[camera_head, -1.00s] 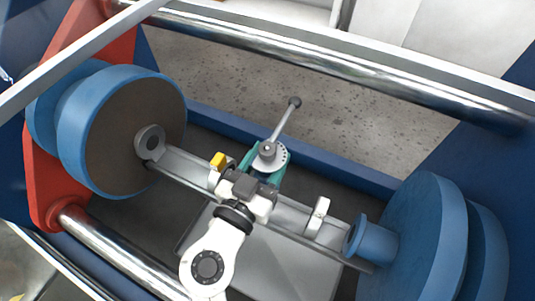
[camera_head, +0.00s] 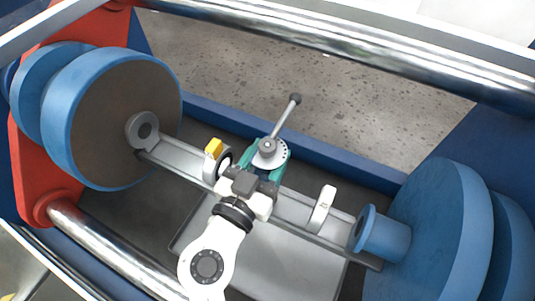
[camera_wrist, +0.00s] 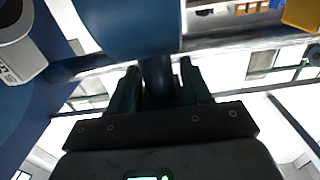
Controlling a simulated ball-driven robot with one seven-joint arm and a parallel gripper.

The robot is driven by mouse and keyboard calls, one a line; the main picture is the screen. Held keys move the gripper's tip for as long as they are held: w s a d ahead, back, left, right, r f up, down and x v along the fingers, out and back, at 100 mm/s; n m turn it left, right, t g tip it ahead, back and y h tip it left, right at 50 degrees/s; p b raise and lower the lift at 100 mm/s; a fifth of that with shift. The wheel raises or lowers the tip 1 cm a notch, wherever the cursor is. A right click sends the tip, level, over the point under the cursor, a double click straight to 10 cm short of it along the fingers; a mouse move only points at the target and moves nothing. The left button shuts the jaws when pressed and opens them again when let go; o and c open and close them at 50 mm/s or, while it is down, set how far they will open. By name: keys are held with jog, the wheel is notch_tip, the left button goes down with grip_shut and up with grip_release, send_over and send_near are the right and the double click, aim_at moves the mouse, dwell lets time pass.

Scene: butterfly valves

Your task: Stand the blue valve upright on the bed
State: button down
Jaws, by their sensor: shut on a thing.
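My gripper (camera_head: 264,168) has teal fingers shut around the neck of the blue valve. The valve's grey round top plate (camera_head: 268,152) and its long lever (camera_head: 286,116) show in the head view. The lever points away to the upper right. The valve's body is hidden there. In the wrist view the blue valve (camera_wrist: 130,25) shows as a large blue cylinder at the top, its darker neck between my fingers (camera_wrist: 158,88). The bed (camera_head: 293,209) is a grey rail running below and beside my gripper. I cannot tell whether the valve touches it.
Large blue discs stand at the left (camera_head: 110,115) and right (camera_head: 440,230). Another bracket (camera_head: 321,210) stands to the right. A steel bar (camera_head: 350,60) crosses behind.

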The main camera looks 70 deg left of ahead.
aim_at(263, 175)
jog(key=shift+f+b, duration=1.85)
jog(key=shift+b, duration=1.1)
dwell(5.0)
